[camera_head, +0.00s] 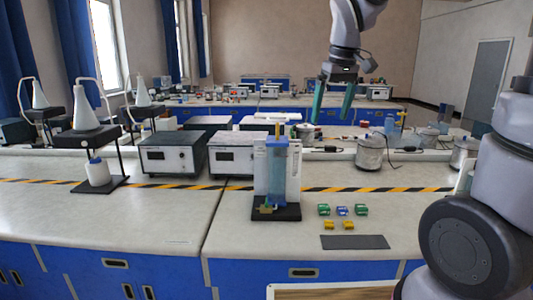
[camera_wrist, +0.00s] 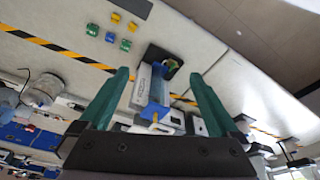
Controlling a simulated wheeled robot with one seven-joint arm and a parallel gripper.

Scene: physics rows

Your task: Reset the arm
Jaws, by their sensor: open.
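My gripper (camera_head: 333,102) hangs in the air above the far part of the lab bench (camera_head: 130,217), with two green fingers pointing down. In the wrist view my gripper (camera_wrist: 158,95) is open and nothing is between its fingers. In the head view the upper part of my arm leaves the top of the picture, and other arm links show at the right. In the wrist view the bench appears turned around, with the blue-and-clear column apparatus (camera_wrist: 155,90) beyond the fingertips. I see no contact between the gripper and anything.
The column apparatus (camera_head: 277,175) stands on a black base near the bench front. Several small green, blue and yellow blocks (camera_head: 342,211) and a dark flat plate (camera_head: 355,242) lie right of it. White instrument boxes (camera_head: 172,159), flask stands (camera_head: 97,130) and metal pots (camera_head: 370,153) stand farther back.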

